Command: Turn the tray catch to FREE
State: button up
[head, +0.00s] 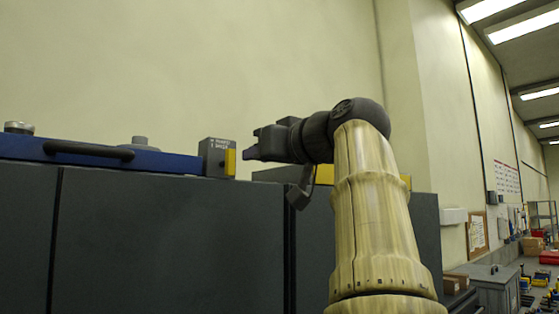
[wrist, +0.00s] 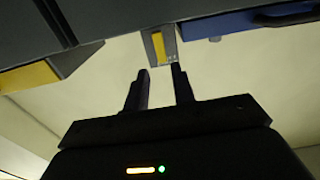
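The likely tray catch is a small grey block (head: 216,150) with a yellow tab (head: 230,162) on its right side. It stands at the right end of the blue tray (head: 185,164), and its small lettering is too blurred to read. In the wrist view the block (wrist: 171,48) and its upright yellow tab (wrist: 158,47) are just beyond the fingertips. My gripper (head: 249,150) is level with the tab and a little to its right in the head view. In the wrist view my gripper (wrist: 160,69) is open, with nothing between its fingers. A small gap to the tab shows in the head view.
The tray has a black handle (head: 88,150) and round knobs on top. Dark grey cabinets (head: 170,245) stand below. Another grey part with a yellow end (wrist: 28,76) is at the left in the wrist view. A plain wall (head: 200,60) is behind.

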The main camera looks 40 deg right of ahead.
jog(key=s, duration=0.5)
jog(key=shift+s+b, duration=0.15)
jog(key=shift+b, duration=0.15)
jog(key=shift+d, duration=0.1)
